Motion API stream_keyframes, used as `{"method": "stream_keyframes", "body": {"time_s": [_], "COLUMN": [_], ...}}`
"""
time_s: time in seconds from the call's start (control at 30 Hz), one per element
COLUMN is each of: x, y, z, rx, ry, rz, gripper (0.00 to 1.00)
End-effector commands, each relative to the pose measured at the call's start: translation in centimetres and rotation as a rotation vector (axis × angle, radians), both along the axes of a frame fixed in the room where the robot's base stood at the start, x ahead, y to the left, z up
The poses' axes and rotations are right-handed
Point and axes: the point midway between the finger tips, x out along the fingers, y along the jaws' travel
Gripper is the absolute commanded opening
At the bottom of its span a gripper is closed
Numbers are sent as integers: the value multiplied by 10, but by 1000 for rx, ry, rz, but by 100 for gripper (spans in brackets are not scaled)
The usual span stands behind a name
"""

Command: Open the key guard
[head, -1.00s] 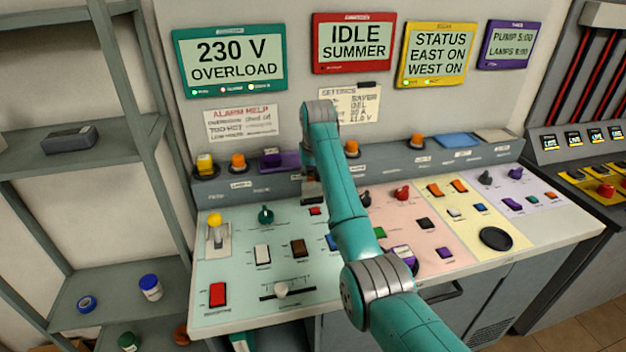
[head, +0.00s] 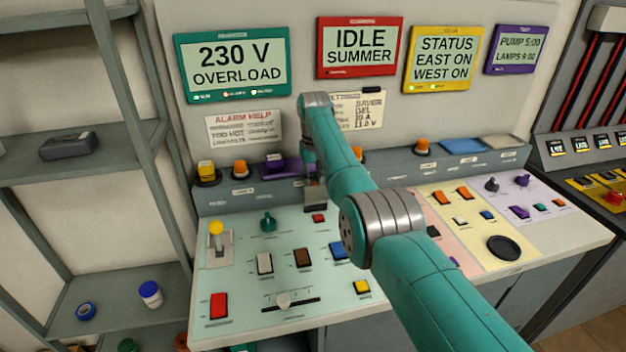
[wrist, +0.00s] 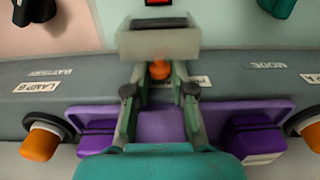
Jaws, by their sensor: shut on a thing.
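The key guard appears to be the grey box with a dark top (wrist: 160,38) at the back of the pale green panel; it also shows small in the head view (head: 315,200), below the arm's end. A small orange piece (wrist: 160,70) is at its near side. My gripper (wrist: 160,76) reaches over the ledge with its two fingers closed around the orange piece, at the guard. Whether the guard is lifted is hard to tell. The key is not visible.
A purple holder (wrist: 160,125) and purple blocks (wrist: 255,140) are under my gripper on the grey ledge. Orange lamps (wrist: 40,143) stand at both sides. A red button (head: 318,218) is just in front of the guard. Switches crowd the panel.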

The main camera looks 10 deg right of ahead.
Motion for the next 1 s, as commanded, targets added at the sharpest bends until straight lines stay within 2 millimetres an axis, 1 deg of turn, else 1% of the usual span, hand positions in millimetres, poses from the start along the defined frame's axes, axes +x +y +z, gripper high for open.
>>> {"method": "stream_keyframes", "body": {"time_s": [0.23,0.27,0.3,0.33,0.37,0.63,0.73,0.87,1.0], "x": [-1,-1,-1,-1,-1,0,0,0,0], "y": [0,0,0,0,0,0,0,0,0], "z": [1,1,1,1,0,0,5,21,49], "rx": [0,0,0,0,0,0,0,0,0], "ry": [5,5,4,4,4,2,0,-2,-3], "rz": [0,0,0,0,0,0,0,0,0], "gripper": [0,28,38,46,48,48,48,48,48]}}
